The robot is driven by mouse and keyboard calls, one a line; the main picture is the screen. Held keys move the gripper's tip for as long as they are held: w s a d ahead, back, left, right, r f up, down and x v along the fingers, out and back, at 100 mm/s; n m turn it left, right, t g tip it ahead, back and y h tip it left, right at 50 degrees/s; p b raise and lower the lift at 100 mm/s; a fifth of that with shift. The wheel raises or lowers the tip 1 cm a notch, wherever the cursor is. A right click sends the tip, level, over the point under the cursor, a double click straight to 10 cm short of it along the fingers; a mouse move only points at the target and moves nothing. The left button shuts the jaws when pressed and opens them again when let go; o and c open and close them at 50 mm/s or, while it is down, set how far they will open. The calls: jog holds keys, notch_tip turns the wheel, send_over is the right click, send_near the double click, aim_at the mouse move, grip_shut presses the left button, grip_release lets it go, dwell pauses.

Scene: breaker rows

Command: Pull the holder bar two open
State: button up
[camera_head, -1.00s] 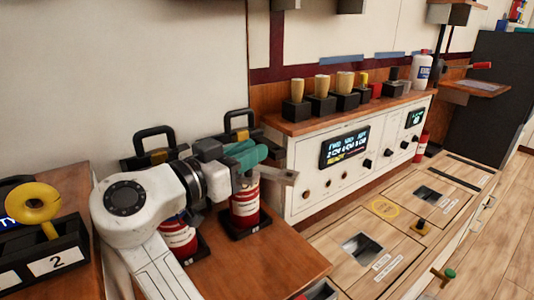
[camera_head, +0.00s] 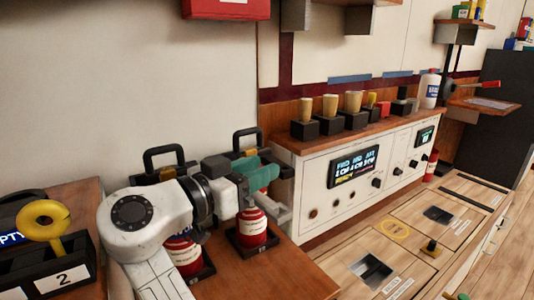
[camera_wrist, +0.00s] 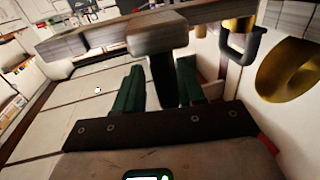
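In the head view, a grey bar (camera_head: 280,213) shows beside the right red extinguisher (camera_head: 252,229), in front of the white console. My gripper (camera_head: 262,175) has green fingers and is just above and behind that extinguisher. In the wrist view, my gripper (camera_wrist: 162,88) has its green fingers apart. A dark post (camera_wrist: 165,78) with a rounded grey head (camera_wrist: 157,33) stands between them, and a gap shows at the left finger. A long grey bar (camera_wrist: 85,40) crosses beyond. I cannot tell which bar is number two; the fingers' contact is unclear.
Another extinguisher (camera_head: 183,254) stands to the left, partly behind my arm. Black loop handles (camera_head: 163,155) rise behind. The console (camera_head: 322,205) is close on the right. Wood tabletop (camera_head: 285,272) is bare in front.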

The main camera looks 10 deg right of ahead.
aim_at(256, 195)
notch_tip(256, 195, up, 3)
jog(key=shift+s+r+p, duration=0.1)
jog(key=shift+r+p, duration=0.1)
jog(key=shift+p, duration=0.25)
jog(key=s+d+r+p, duration=0.1)
jog(key=s+r+p, duration=0.1)
jog(key=s+r, duration=0.2)
jog(key=s+d+r+p, duration=0.1)
jog(key=s+r, duration=0.4)
jog(key=s, duration=0.4)
jog(key=shift+s+d+p, duration=0.2)
jog(key=shift+s+p, duration=0.15)
jog(key=shift+p, duration=0.05)
